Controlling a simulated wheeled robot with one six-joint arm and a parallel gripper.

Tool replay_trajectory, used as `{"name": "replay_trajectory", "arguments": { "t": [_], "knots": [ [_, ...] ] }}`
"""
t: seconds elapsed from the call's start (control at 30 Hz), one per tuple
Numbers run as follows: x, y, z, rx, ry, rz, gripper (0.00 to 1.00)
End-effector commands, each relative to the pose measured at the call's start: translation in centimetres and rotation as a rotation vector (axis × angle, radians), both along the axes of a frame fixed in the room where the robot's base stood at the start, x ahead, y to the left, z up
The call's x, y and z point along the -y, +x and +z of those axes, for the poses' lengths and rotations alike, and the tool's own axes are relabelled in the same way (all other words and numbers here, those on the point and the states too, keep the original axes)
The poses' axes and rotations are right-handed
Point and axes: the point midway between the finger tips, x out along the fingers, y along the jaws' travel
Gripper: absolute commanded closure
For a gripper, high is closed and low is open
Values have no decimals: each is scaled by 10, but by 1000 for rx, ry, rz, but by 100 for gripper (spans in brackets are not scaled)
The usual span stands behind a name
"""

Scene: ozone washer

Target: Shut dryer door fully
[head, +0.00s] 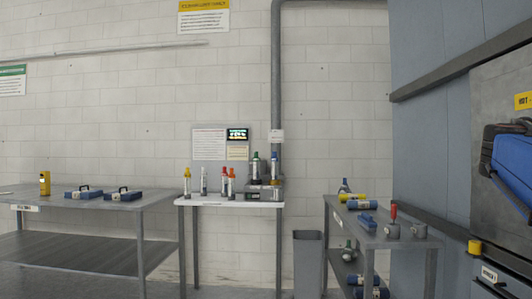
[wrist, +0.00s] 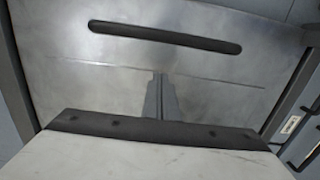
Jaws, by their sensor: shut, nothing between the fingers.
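The dryer front (head: 490,110) is a grey metal face with a yellow HOT label at the right edge of the head view. My blue arm hides part of it, and the picture edge cuts it off. In the wrist view a brushed metal panel (wrist: 95,75) with a long dark slot fills most of the picture; it looks like the dryer door. My gripper (wrist: 160,76) is shut and empty, its fingers in front of the middle of this panel, below the slot. I cannot tell whether the fingertips touch it, or whether the door is fully shut.
Below the dryer front are a yellow knob (head: 475,247) and a white label (head: 489,274). A grey table (head: 400,240) with cylinders stands left of it. A bin (head: 308,262), a white table (head: 215,201) with bottles and a grey bench (head: 110,204) line the wall.

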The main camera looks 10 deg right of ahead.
Motion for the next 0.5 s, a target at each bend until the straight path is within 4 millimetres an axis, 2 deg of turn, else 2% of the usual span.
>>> {"name": "replay_trajectory", "arguments": {
  "t": [0.5],
  "knots": [
    [-45,13,1,1,-2,8,100]
  ]
}}
